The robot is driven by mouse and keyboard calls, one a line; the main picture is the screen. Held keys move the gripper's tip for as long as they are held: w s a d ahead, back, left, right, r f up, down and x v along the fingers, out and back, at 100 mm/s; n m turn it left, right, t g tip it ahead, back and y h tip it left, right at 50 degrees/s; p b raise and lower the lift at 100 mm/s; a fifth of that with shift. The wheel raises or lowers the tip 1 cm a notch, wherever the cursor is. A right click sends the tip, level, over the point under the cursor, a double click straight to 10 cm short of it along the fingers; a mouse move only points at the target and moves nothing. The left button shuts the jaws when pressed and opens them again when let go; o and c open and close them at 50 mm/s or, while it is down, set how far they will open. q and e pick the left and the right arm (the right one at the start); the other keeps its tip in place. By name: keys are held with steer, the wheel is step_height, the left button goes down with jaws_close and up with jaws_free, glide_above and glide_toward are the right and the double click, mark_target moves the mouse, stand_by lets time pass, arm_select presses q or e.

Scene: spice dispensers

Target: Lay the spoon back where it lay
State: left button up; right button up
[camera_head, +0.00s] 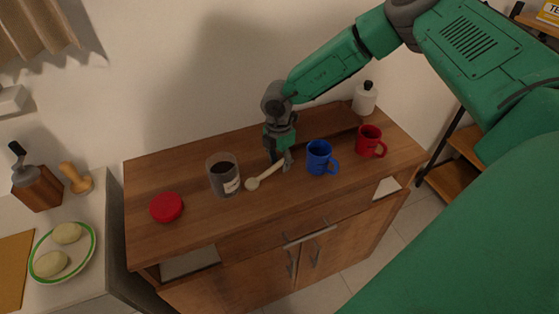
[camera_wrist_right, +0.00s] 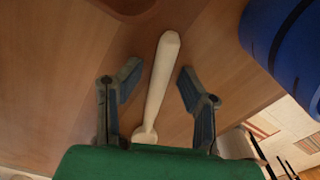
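A pale wooden spoon (camera_head: 266,176) lies on the wooden cabinet top, between a glass jar and a blue mug. In the right wrist view the spoon (camera_wrist_right: 160,82) runs lengthwise between my fingers, with bare gaps on both sides. My right gripper (camera_head: 280,163) points down over the spoon's handle, near the cabinet top. In the wrist view this gripper (camera_wrist_right: 160,78) is open, its two fingers spread either side of the spoon. I cannot tell the exact height of the fingertips. My left gripper is not in view.
The glass jar (camera_head: 224,177) with dark contents stands left of the spoon, and a red lid (camera_head: 166,207) lies further left. The blue mug (camera_head: 319,158) is close on the right, with a red mug (camera_head: 369,141) beyond.

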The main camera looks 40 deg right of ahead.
steer(key=shift+r, duration=0.15)
step_height(320, 180, up, 12)
steer(key=shift+w+f, duration=0.2)
steer(key=shift+f, duration=0.05)
steer(key=shift+d, duration=0.1)
stand_by(0.4)
steer(key=shift+s, duration=0.1)
